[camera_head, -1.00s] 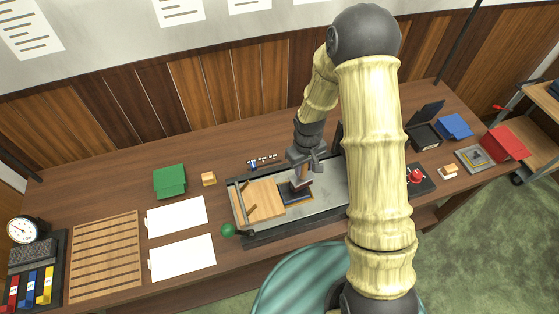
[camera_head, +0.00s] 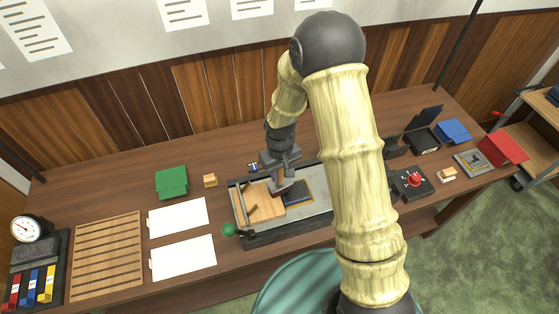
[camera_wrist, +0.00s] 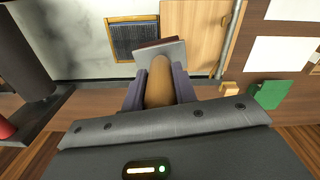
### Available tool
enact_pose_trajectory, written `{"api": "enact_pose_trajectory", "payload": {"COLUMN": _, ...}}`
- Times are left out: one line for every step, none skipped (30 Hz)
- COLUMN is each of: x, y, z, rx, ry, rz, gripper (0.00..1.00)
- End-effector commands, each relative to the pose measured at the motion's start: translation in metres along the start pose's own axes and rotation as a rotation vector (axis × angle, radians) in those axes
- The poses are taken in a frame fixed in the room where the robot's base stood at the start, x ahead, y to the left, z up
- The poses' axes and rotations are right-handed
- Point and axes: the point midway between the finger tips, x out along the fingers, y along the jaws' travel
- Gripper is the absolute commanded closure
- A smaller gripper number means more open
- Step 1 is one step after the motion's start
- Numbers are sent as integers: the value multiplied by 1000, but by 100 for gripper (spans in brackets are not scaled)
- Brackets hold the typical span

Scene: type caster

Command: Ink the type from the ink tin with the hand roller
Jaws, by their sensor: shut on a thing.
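My gripper (camera_wrist: 159,90) is shut on the brown wooden handle (camera_wrist: 159,82) of the hand roller. The roller's grey frame (camera_wrist: 163,52) shows past the handle, with a dark red edge along it in the wrist view. In the head view my gripper (camera_head: 281,170) holds the roller (camera_head: 281,187) over the left edge of the type. The type (camera_wrist: 134,40) is a dark ribbed block in a wood-coloured frame on the press bed; it also shows in the head view (camera_head: 299,194). Contact between roller and type cannot be told. A black open-lidded box (camera_head: 423,139), possibly the ink tin, stands at right.
The wooden board (camera_head: 258,206) lies left of the type, with a bar and a green knob (camera_head: 228,229). White sheets (camera_head: 178,217), a slatted rack (camera_head: 107,255) and a green box (camera_head: 172,182) are at left. A red-knobbed unit (camera_head: 412,181) is at right.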

Motion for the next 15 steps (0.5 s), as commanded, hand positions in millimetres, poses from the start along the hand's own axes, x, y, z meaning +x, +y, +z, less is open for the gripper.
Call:
{"api": "enact_pose_trajectory", "payload": {"x": -10, "y": 0, "z": -1, "rx": 0, "ry": 4, "rz": 0, "gripper": 95}}
{"api": "enact_pose_trajectory", "payload": {"x": -13, "y": 0, "z": -1, "rx": 0, "ry": 4, "rz": 0, "gripper": 95}}
{"api": "enact_pose_trajectory", "payload": {"x": -16, "y": 0, "z": -1, "rx": 0, "ry": 4, "rz": 0, "gripper": 95}}
{"api": "enact_pose_trajectory", "payload": {"x": -19, "y": 0, "z": -1, "rx": 1, "ry": 4, "rz": 0, "gripper": 95}}
{"api": "enact_pose_trajectory", "payload": {"x": -22, "y": 1, "z": -1, "rx": 1, "ry": 5, "rz": 0, "gripper": 95}}
{"api": "enact_pose_trajectory", "payload": {"x": -26, "y": 1, "z": -1, "rx": 1, "ry": 5, "rz": 0, "gripper": 95}}
{"api": "enact_pose_trajectory", "payload": {"x": -28, "y": 1, "z": -1, "rx": 1, "ry": 5, "rz": 0, "gripper": 95}}
{"api": "enact_pose_trajectory", "payload": {"x": -31, "y": 1, "z": -1, "rx": 1, "ry": 5, "rz": 0, "gripper": 95}}
{"api": "enact_pose_trajectory", "payload": {"x": -34, "y": 1, "z": -1, "rx": 1, "ry": 5, "rz": 0, "gripper": 95}}
{"api": "enact_pose_trajectory", "payload": {"x": -37, "y": 1, "z": -1, "rx": 1, "ry": 4, "rz": 0, "gripper": 95}}
{"api": "enact_pose_trajectory", "payload": {"x": -40, "y": 1, "z": -1, "rx": 2, "ry": 4, "rz": 0, "gripper": 95}}
{"api": "enact_pose_trajectory", "payload": {"x": -43, "y": 1, "z": -1, "rx": 2, "ry": 4, "rz": 0, "gripper": 95}}
{"api": "enact_pose_trajectory", "payload": {"x": -46, "y": 1, "z": -1, "rx": 2, "ry": 4, "rz": 0, "gripper": 95}}
{"api": "enact_pose_trajectory", "payload": {"x": -49, "y": 1, "z": -1, "rx": 2, "ry": 4, "rz": 0, "gripper": 95}}
{"api": "enact_pose_trajectory", "payload": {"x": -52, "y": 1, "z": -1, "rx": 1, "ry": 4, "rz": 0, "gripper": 95}}
